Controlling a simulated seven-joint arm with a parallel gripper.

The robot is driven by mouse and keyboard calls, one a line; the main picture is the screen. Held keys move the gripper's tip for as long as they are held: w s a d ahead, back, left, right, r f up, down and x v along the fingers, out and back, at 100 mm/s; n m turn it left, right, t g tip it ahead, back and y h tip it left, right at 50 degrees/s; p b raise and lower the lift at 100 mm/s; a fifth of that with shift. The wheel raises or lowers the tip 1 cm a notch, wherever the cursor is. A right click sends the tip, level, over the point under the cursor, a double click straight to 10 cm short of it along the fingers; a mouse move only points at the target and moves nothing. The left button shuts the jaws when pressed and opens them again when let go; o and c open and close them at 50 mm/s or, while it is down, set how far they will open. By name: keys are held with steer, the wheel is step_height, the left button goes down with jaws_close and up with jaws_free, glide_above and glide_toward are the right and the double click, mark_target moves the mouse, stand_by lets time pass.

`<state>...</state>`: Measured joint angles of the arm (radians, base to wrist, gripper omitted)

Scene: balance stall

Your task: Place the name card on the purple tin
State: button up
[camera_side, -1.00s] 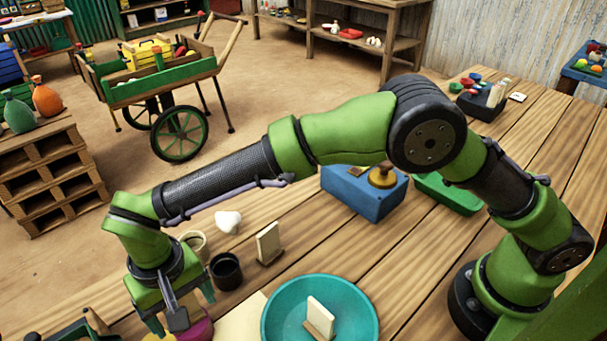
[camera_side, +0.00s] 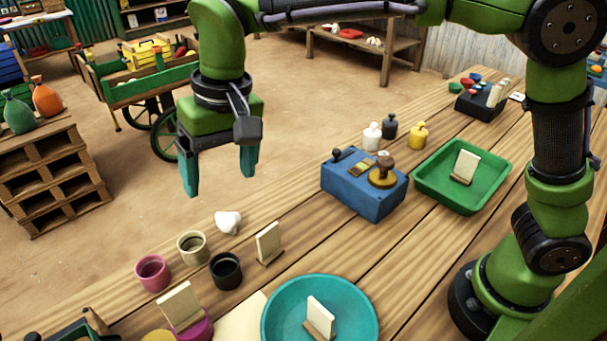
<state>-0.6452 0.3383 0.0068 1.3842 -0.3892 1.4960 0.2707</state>
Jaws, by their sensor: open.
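A cream name card (camera_side: 180,306) stands, a little tilted, at the purple tin (camera_side: 204,329) near the bottom left. It overlaps the tin's top and appears to rest on it; the contact is partly hidden. My gripper (camera_side: 219,178) is open and empty, raised well above and behind the tin, clear of everything. Similar cards stand beside the black cup (camera_side: 268,243), in the teal bowl (camera_side: 320,316) and in the green tray (camera_side: 465,167).
A pink cup (camera_side: 153,273), a cream cup (camera_side: 192,248), a black cup (camera_side: 226,271) and a white lump (camera_side: 228,222) stand near the tin. A blue box (camera_side: 364,190) and small bottles (camera_side: 372,137) stand further back. A teal bowl (camera_side: 372,318) is at the front.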

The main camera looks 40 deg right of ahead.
steer(key=s+d+r+m+t+y, duration=0.1)
steer(key=s+d+r, duration=0.1)
steer(key=d, duration=0.5)
steer(key=s+d+r+t, duration=0.2)
steer(key=d, duration=0.6)
steer(key=s+d+f+m+t, duration=0.2)
steer(key=s+d+f, duration=0.3)
steer(key=s+d, duration=0.4)
steer(key=shift+s+d+t, duration=0.2)
steer(key=shift+d+t, duration=0.4)
steer(key=shift+d, duration=0.45)
steer(key=shift+o, duration=0.5)
steer(key=shift+r, duration=0.1)
